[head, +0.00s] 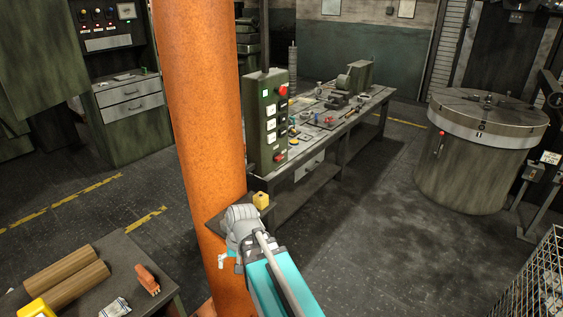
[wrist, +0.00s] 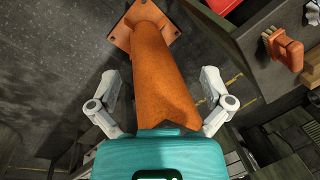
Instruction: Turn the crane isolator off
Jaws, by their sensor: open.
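No switch in view can be surely told as the crane isolator. A tall green control box (head: 268,125) stands upright just right of the orange column (head: 202,120) in the head view. It has a red knob at the top, white-labelled switches down its face and a red button at the bottom. My gripper (wrist: 160,84) is open and empty in the wrist view. Its two fingers show on either side of the orange column, which runs down to its square base plate. In the head view my arm reaches to the column's lower part, well below the box; the fingers are mostly hidden there.
A grey table (head: 122,257) at the lower left holds brown rolls (head: 62,280) and an orange-handled brush (head: 147,279). A workbench (head: 335,130) stands behind the column. A round machine table (head: 485,150) and wire cage (head: 540,280) are at right. Floor between is clear.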

